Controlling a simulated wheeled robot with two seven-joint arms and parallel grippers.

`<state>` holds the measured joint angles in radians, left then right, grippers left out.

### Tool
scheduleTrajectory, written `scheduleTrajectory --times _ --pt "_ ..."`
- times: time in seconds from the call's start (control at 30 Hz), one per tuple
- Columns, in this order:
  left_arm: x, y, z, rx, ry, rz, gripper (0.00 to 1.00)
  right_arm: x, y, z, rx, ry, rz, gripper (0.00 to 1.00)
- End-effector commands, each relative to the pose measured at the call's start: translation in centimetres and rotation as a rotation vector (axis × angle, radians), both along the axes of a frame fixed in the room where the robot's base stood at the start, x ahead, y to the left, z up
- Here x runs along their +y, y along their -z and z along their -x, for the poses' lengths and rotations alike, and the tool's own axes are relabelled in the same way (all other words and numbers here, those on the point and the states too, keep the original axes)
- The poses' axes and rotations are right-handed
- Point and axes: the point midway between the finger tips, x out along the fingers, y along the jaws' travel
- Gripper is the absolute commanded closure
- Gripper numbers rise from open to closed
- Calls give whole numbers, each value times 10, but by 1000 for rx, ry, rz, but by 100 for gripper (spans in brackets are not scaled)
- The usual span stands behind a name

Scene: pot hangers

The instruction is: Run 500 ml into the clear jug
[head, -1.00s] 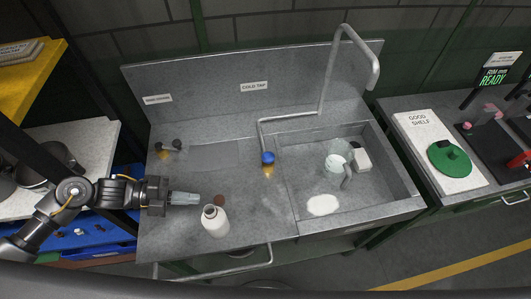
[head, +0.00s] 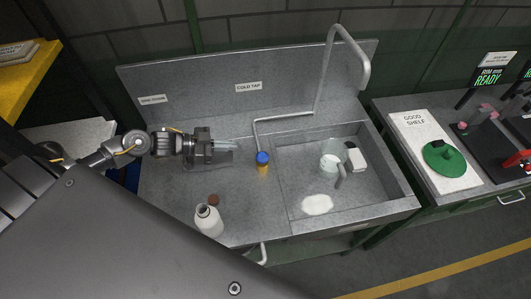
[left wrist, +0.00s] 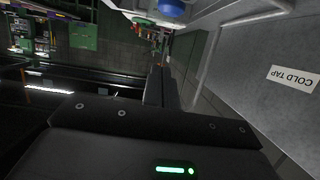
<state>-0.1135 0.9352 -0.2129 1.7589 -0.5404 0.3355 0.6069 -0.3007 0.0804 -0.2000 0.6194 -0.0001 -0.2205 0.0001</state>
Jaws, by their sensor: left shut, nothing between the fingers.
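The clear jug (head: 331,162) stands in the sink basin (head: 375,205), its grey handle toward the front. I cannot make out a water level in it. The cold tap's blue knob (head: 262,158) sits on a yellow stem on the counter, left of the basin. It also shows at the top edge of the left wrist view (left wrist: 172,8). A tall bent spout (head: 325,85) rises behind the basin; no stream shows. My left gripper (head: 236,150) is shut and empty, just left of the knob and apart from it. My right gripper is not in view.
A pale block (head: 355,157) is beside the jug, and a white round patch (head: 317,204) lies in the basin. The COLD TAP label (head: 248,87) is on the backsplash.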

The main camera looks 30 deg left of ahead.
Motion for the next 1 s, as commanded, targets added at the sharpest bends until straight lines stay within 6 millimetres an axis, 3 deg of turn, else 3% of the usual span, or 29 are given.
scheduleTrajectory --times 0.37,0.87,1.0 --pt "-7 4 -5 -3 4 0 100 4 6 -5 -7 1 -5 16" --pt "-81 34 -62 -7 6 0 100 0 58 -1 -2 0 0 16" --pt "-76 57 -59 -2 5 -3 100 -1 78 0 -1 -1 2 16"
